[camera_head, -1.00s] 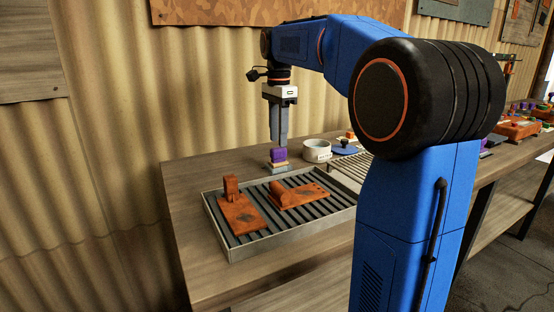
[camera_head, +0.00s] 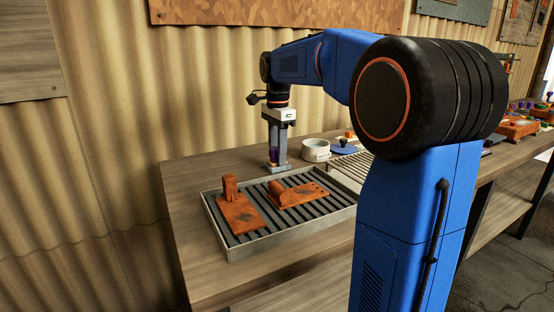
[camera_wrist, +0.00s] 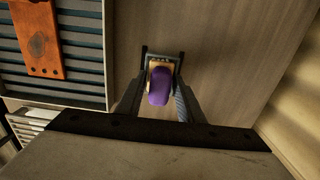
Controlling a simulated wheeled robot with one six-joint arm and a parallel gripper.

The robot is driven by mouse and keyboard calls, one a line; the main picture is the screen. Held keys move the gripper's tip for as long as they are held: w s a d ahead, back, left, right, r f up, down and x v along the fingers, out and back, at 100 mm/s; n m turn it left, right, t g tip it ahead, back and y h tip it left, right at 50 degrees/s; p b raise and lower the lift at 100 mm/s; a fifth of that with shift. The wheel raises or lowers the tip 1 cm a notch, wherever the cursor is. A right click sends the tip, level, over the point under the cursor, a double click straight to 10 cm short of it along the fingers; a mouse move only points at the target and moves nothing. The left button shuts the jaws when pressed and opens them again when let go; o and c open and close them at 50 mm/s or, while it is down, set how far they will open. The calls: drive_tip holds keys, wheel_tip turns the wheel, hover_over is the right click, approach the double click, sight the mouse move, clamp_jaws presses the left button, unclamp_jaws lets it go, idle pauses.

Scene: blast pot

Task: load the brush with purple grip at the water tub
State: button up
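The brush with the purple grip (camera_head: 273,154) stands on the table behind the slatted tray. In the wrist view its purple grip (camera_wrist: 160,86) points toward the camera, above a tan and grey base. My gripper (camera_head: 277,166) is lowered over it, with one finger on each side. In the wrist view a gap shows between the grip and the fingers of my gripper (camera_wrist: 162,70), so it looks open around the brush. A round white tub (camera_head: 316,150) with a small label, likely the water tub, stands just right of my gripper.
The metal-rimmed slatted tray (camera_head: 232,255) in front holds two rusty orange pieces (camera_head: 239,214) (camera_head: 300,195). A blue round item (camera_head: 344,149) and a pale grate (camera_head: 350,168) lie right of the tub. The corrugated wall (camera_head: 110,150) is close behind. The table's left end is bare.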

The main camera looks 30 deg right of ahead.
drive_tip(key=c, duration=0.6)
drive_tip(key=shift+r, duration=2.75)
drive_tip(key=shift+c, duration=0.2)
